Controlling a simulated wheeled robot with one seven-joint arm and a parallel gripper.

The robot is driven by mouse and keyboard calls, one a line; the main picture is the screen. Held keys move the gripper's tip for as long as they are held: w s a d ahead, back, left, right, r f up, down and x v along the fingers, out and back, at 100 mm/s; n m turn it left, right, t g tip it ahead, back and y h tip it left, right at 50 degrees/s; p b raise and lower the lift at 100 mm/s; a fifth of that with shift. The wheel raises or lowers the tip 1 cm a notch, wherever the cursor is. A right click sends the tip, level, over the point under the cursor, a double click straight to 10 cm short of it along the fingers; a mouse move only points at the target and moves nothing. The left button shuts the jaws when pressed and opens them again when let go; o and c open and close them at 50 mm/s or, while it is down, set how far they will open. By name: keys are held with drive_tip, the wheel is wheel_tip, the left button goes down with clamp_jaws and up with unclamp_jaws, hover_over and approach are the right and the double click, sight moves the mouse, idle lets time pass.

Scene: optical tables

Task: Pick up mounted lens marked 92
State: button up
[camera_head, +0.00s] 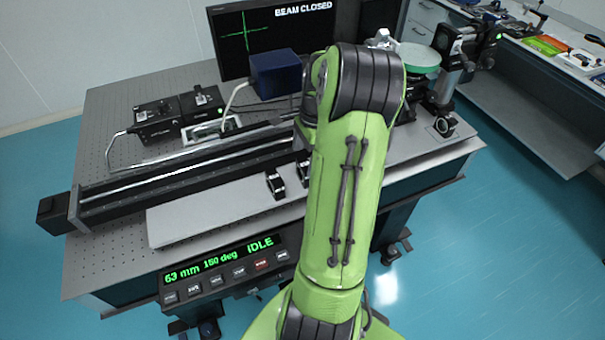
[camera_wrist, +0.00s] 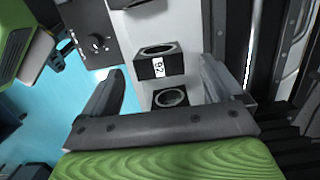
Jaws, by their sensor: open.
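In the wrist view, the mounted lens marked 92 (camera_wrist: 148,70) is a black block with a round opening on top and a white label reading 92 on its side. It stands on a light grey plate (camera_wrist: 183,25). A second black mounted lens (camera_wrist: 170,98) stands close to it, nearer my gripper, with no readable label and its lower part hidden by the gripper. My gripper (camera_wrist: 163,70) is open, its fingers apart on either side of the view of the lenses, holding nothing. In the head view, two small black mounts (camera_head: 275,185) show beside my arm; which is 92 cannot be told.
A long black rail (camera_head: 190,172) runs behind the grey plate (camera_head: 220,211). A display panel (camera_head: 224,268) reading 63 mm, 150 deg, IDLE is at the table front. A monitor (camera_head: 272,35) reads BEAM CLOSED. The plate's left part is clear.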

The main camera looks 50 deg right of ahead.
sight(305, 164)
drive_tip(key=f, duration=0.4)
drive_tip(key=f+b, duration=0.1)
drive_tip(key=f, duration=0.1)
drive_tip(key=shift+w+a, duration=0.15)
drive_tip(key=shift+a, duration=0.15)
drive_tip(key=shift+r, duration=0.1)
drive_tip(key=c, duration=1.2)
drive_tip(key=shift+r, duration=0.1)
